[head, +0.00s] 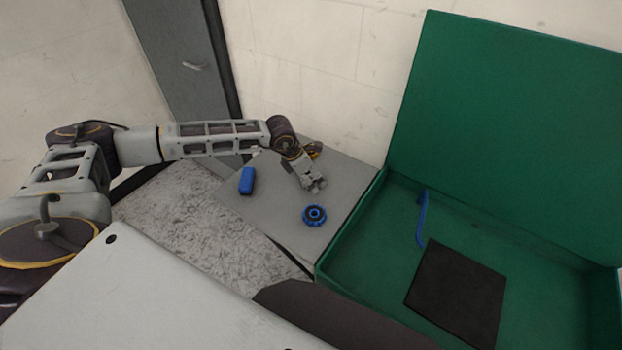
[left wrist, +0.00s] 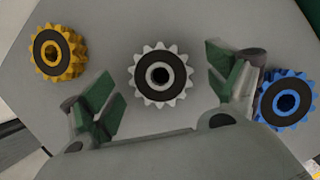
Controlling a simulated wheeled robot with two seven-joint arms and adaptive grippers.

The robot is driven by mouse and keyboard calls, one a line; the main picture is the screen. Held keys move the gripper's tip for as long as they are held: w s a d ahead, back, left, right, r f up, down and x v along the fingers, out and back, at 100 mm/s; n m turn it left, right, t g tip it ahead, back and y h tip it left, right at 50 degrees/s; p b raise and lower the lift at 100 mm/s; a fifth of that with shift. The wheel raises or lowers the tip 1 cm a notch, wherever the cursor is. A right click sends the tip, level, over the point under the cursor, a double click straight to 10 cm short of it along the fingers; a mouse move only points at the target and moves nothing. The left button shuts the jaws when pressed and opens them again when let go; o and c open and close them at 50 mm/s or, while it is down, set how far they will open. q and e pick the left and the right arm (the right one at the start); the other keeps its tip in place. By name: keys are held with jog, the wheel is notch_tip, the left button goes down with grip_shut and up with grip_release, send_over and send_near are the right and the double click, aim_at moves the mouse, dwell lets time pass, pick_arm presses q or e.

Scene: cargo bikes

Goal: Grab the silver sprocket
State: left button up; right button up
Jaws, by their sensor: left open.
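The silver sprocket (left wrist: 160,75) lies on a grey tabletop in the left wrist view. It is a pale toothed wheel with a black ring and a central hole. My left gripper (left wrist: 168,88) is open, with its green-padded fingers apart on either side of the sprocket in that view. Whether the fingers are down at its height I cannot tell. In the head view my left gripper (head: 317,186) is over the grey table (head: 345,180) and the silver sprocket cannot be made out beneath it. My right gripper is not in view.
A yellow sprocket (left wrist: 58,53) lies left and a blue sprocket (left wrist: 287,100) right, close to my fingers. The blue one also shows in the head view (head: 314,216). A blue block (head: 247,181) lies on the table. A green open box (head: 365,265) stands to the right.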

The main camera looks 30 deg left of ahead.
pick_arm(q)
jog(key=shift+f, duration=0.15)
dwell(0.3)
jog(key=c, duration=1.4)
jog(key=shift+w, duration=0.1)
notch_tip(320, 180, up, 9)
jog(key=shift+f+b, duration=0.2)
jog(key=shift+b, duration=0.5)
jog(key=shift+r, duration=0.75)
